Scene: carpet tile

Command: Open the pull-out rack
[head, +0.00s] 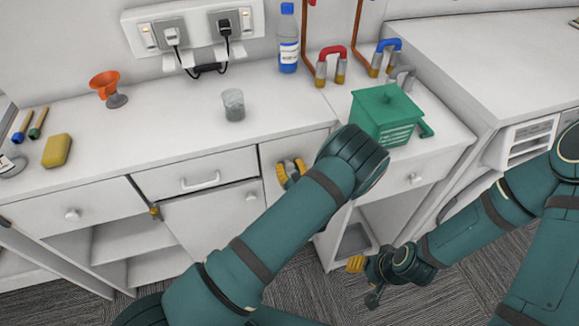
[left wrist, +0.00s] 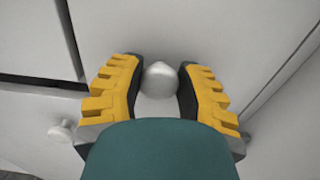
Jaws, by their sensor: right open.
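The pull-out rack (head: 292,148) shows as a narrow white front below the counter, right of the drawer and door; it looks closed. My left arm hides its lower right part. My left gripper (head: 291,171) is at this front, fingers pointing at it. My right gripper (head: 363,279) is open and empty, low in front of the open cabinet at the right, away from the rack.
A white drawer (head: 200,173) and a cabinet door (head: 212,220) are left of the rack. A green box (head: 384,117), a glass (head: 233,104) and a blue bottle (head: 288,45) stand on the counter. The carpet (head: 290,270) in front is clear.

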